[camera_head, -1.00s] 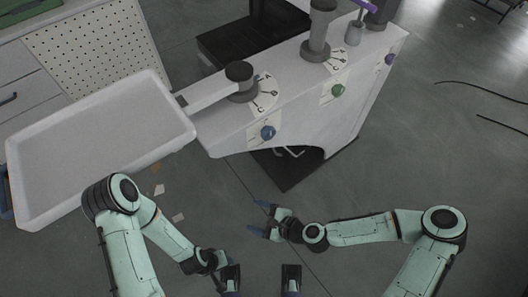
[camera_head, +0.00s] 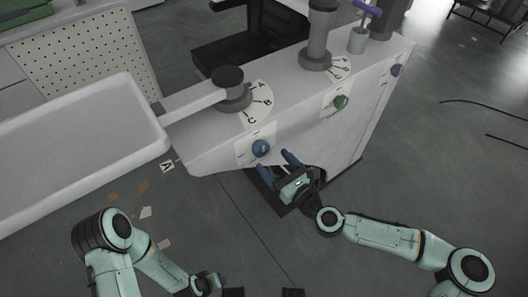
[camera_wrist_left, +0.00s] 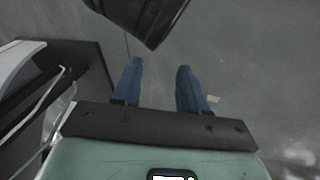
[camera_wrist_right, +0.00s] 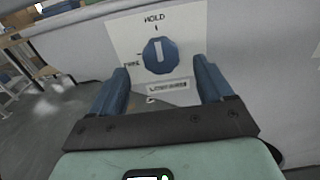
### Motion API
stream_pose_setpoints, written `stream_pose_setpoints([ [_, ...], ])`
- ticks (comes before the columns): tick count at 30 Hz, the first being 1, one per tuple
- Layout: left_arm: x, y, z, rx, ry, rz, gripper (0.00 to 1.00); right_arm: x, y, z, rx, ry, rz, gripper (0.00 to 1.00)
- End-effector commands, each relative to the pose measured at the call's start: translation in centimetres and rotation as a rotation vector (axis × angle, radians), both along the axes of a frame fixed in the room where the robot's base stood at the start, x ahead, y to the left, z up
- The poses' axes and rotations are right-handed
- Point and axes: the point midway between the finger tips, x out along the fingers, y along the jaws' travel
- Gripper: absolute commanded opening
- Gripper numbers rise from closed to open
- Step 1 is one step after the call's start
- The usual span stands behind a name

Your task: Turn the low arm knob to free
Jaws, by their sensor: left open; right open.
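The blue knob (camera_head: 261,148) sits on the sloped front of the grey console, below the shortest column. In the right wrist view, the blue knob (camera_wrist_right: 160,57) has its white mark upright, toward HOLD; the word at left looks like FREE. The small label below it is hard to read. My right gripper (camera_head: 281,165) is open just in front of and below the knob, apart from it; in its wrist view the fingers (camera_wrist_right: 158,84) straddle the knob's line from below. My left gripper (camera_wrist_left: 158,72) is open and empty over the floor, low in the head view.
A green knob (camera_head: 341,102) and a purple knob (camera_head: 397,70) sit farther right on the console (camera_head: 205,150). The low column's arm (camera_head: 195,98) holds a large pale tray (camera_head: 75,150) at left. Paper scraps lie on the floor; the floor at right is mostly clear.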

Motion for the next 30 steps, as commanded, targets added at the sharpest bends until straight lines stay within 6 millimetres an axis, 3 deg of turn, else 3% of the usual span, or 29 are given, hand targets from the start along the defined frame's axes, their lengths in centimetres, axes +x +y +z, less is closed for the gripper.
stream_pose_setpoints([
  [3, 0.8, 0.4, -0.7, 0.010, -0.019, 0.008, 0.43, 1.9, 1.5, -0.1, -0.002, -0.003, 0.002, 0.80],
  [9, 1.6, 0.9, -1.1, 0.021, -0.042, 0.018, 0.43, 4.0, 2.9, 0.0, -0.002, -0.001, 0.000, 0.80],
  [21, 1.9, 1.0, -1.1, 0.025, -0.049, 0.020, 0.43, 4.6, 3.4, 0.0, -0.001, 0.000, 0.001, 0.80],
  [22, 1.9, 1.0, -1.1, 0.025, -0.049, 0.020, 0.43, 4.6, 3.4, 0.0, -0.001, 0.000, 0.001, 0.73],
  [26, 1.9, 1.0, -1.1, 0.025, -0.049, 0.020, 0.43, 4.6, 3.4, 0.0, -0.002, 0.000, 0.001, 0.31],
  [27, 1.9, 1.0, -1.1, 0.025, -0.049, 0.020, 0.43, 4.6, 3.4, 0.0, -0.002, 0.000, 0.001, 0.27],
  [30, 1.9, 1.0, -1.2, 0.024, -0.048, 0.020, 0.43, 4.6, 3.4, 0.0, -0.002, 0.000, 0.001, 0.27],
])
